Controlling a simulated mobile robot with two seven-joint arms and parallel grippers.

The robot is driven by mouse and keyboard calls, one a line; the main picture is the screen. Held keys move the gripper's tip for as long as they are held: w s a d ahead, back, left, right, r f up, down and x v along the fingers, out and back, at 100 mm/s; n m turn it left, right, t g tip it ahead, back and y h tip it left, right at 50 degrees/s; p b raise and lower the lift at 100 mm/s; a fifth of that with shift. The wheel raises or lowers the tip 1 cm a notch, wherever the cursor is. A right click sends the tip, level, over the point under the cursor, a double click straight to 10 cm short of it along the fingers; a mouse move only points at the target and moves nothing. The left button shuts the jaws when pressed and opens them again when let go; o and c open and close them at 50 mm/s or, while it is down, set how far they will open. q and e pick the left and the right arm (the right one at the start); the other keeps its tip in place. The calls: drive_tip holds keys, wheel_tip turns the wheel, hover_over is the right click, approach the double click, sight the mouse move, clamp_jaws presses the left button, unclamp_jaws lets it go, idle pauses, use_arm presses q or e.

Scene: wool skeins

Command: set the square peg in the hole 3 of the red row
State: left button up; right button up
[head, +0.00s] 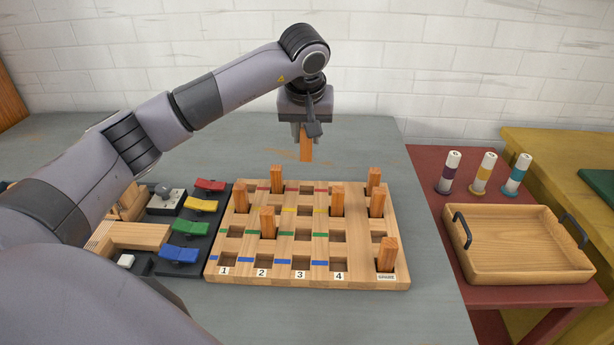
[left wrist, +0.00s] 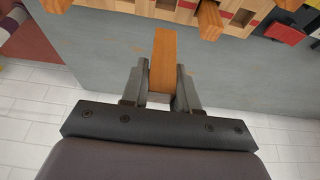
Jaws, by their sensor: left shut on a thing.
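My left gripper (head: 305,134) is shut on a square wooden peg (head: 306,150). It holds the peg pointing down, in the air beyond the back edge of the peg board (head: 218,268). The left wrist view shows the same peg (left wrist: 165,55) between the two fingers of my left gripper (left wrist: 163,85). The red row is the board's back row. Its hole 3 (head: 306,189) looks empty. A peg (head: 277,179) stands in red hole 2, left of it. A yellow-row peg (head: 337,200) partly hides red hole 4. My right gripper is not in view.
Other pegs stand in the board, including several in the right-hand spare column (head: 387,252). Coloured blocks (head: 201,205) on a dark rack lie left of the board. A wooden tray (head: 510,270) and three capped cylinders (head: 484,174) are to the right. The grey table (head: 390,140) behind the board is clear.

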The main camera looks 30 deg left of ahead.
sight(306, 154)
use_arm(q)
wheel_tip(306, 154, down, 5)
drive_tip(key=shift+f, duration=2.55)
drive_tip(key=shift+f, duration=0.1)
drive_tip(key=shift+f+b, duration=0.15)
drive_tip(key=shift+b, duration=0.15)
drive_tip(key=o, duration=1)
drive_tip(key=shift+r, duration=0.2)
